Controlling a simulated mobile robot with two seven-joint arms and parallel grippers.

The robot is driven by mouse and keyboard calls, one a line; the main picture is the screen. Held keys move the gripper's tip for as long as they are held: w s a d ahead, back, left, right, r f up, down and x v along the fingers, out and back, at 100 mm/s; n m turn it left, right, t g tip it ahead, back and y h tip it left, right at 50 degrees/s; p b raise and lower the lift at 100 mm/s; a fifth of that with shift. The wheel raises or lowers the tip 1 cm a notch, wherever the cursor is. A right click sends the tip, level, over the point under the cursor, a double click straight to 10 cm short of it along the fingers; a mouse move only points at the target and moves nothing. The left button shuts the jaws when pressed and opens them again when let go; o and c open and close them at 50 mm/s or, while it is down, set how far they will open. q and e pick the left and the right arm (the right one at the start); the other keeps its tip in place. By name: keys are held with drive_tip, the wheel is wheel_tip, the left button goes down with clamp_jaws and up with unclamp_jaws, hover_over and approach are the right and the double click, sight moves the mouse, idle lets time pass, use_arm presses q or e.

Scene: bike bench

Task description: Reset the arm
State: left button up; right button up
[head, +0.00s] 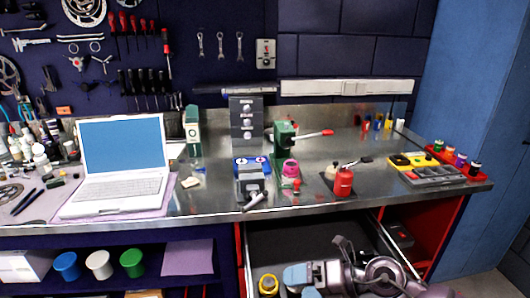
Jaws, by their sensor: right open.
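My right arm is low at the bottom right of the head view, in front of the bench and over the open drawer (290,240). My right gripper (352,250) is open, with its dark fingers over the drawer's inside. I see nothing between the fingers, though they are small and partly merge with the dark drawer. My left gripper is not in view.
The steel bench (225,205) carries a laptop (122,160), a green press (284,145), a red can (343,182) and a tray (433,175). A yellow round thing (268,284) is near the drawer's front left. Several cups stand on the lower left shelf.

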drive_tip(key=d+r+m+t+y, duration=0.2)
drive_tip(key=d+r+m+t, duration=0.1)
drive_tip(key=r+m+t, duration=0.75)
drive_tip(key=s+d+f+m+t+h, duration=0.1)
drive_tip(key=d+f+m+t+h, duration=0.15)
drive_tip(key=d+m+h, duration=0.55)
drive_tip(key=d+f+m+t+h, duration=0.25)
drive_tip(key=d+m+h, duration=0.35)
drive_tip(key=m, duration=0.4)
drive_tip(key=s+d+f+m+g+h, duration=0.4)
drive_tip(key=s+f+m+g, duration=0.25)
drive_tip(key=s+f, duration=0.2)
drive_tip(key=s+a+f+m+g+y, duration=0.1)
drive_tip(key=s+f+g, duration=0.25)
drive_tip(key=s, duration=0.35)
drive_tip(key=s+f+g+y, duration=0.1)
drive_tip(key=s+f+g, duration=0.1)
drive_tip(key=s+g, duration=0.45)
drive_tip(key=w+f+t+y, duration=0.1)
drive_tip(key=w+f+t, duration=0.5)
drive_tip(key=f+t, duration=0.3)
drive_tip(key=shift+a+f+t, duration=0.15)
drive_tip(key=shift+f+t, duration=0.25)
drive_tip(key=shift+f, duration=0.3)
